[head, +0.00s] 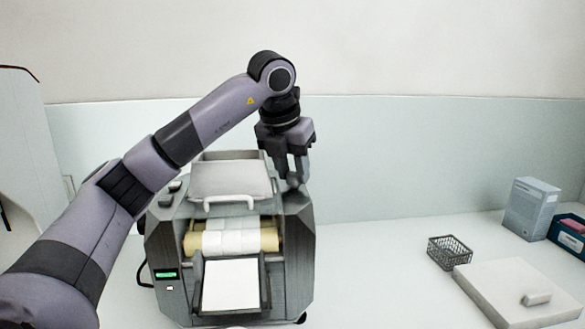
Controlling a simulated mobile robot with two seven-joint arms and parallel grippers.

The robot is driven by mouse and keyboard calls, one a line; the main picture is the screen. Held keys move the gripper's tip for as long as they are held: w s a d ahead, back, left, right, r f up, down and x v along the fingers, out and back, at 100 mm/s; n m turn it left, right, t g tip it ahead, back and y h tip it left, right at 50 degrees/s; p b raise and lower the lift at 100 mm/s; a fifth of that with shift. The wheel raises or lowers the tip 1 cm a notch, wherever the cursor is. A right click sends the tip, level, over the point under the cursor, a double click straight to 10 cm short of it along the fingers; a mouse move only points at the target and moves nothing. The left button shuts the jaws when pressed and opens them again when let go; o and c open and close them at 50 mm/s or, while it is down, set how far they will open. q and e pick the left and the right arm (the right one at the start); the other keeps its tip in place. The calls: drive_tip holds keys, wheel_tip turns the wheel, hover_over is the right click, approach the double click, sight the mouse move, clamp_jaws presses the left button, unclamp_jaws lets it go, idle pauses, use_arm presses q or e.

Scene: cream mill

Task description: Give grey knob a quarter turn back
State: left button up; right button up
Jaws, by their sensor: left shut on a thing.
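The mill (300,250) is a grey machine with a white hopper lid (230,180), pale rollers (230,242) and a white tray in front. The grey knob (293,181) is on the top right of the machine, small and partly hidden by the fingers. My left gripper (291,176) reaches down from above with its fingers at the knob and is shut on it. My right gripper is not in view.
A dark wire basket (450,252) and a pale board (515,290) with a small white piece (536,298) lie at the right. A blue-grey box (531,208) and a dark blue bin (568,235) stand farther right. The counter between machine and basket is clear.

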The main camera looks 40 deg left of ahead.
use_arm(q)
drive_tip(key=o, duration=1)
drive_tip(key=shift+o, duration=0.2)
drive_tip(key=v, duration=0.7)
